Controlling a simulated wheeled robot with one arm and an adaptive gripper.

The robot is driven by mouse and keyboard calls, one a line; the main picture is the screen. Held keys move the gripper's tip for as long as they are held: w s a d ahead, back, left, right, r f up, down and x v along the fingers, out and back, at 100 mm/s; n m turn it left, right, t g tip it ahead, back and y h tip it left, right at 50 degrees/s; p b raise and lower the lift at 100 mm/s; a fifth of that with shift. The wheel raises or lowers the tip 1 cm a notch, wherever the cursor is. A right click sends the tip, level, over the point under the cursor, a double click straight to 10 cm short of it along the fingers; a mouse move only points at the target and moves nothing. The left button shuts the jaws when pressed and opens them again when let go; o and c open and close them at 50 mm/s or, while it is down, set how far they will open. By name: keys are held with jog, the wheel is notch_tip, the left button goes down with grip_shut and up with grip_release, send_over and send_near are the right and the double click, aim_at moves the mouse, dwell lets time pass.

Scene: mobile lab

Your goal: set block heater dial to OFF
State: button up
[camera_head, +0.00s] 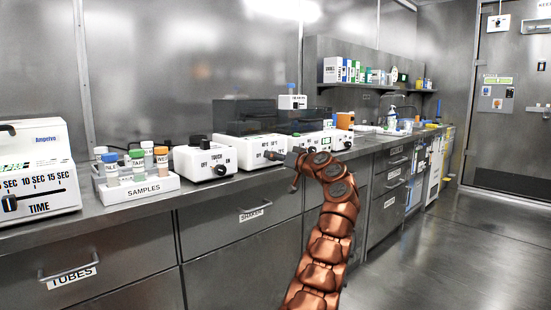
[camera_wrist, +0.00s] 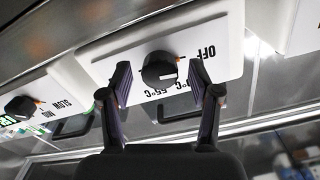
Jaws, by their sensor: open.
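The block heater (camera_head: 248,147) is a white box on the bench in the head view, marked with temperatures. In the wrist view its white front (camera_wrist: 105,62) carries a round black dial (camera_wrist: 160,70). OFF is printed to the right of the dial, with 55°C and another temperature below it. A white mark shows on the dial's lower right, towards the 55°C side. My gripper (camera_wrist: 160,80) is open, its two fingers on either side of the dial in the wrist view. I cannot tell whether they touch it. In the head view my gripper (camera_head: 289,168) is in front of the heater's right end.
A white device with a touch/off/on knob (camera_head: 205,156) stands left of the heater, and one with a display (camera_head: 325,141) right of it. A samples rack (camera_head: 135,185) and a timed device (camera_head: 35,170) stand further left. Drawers line the bench front; open floor lies right.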

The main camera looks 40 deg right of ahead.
jog(key=shift+s, duration=0.15)
jog(key=s, duration=1.1)
jog(key=shift+s+a, duration=0.15)
jog(key=shift+s, duration=0.2)
dwell(0.3)
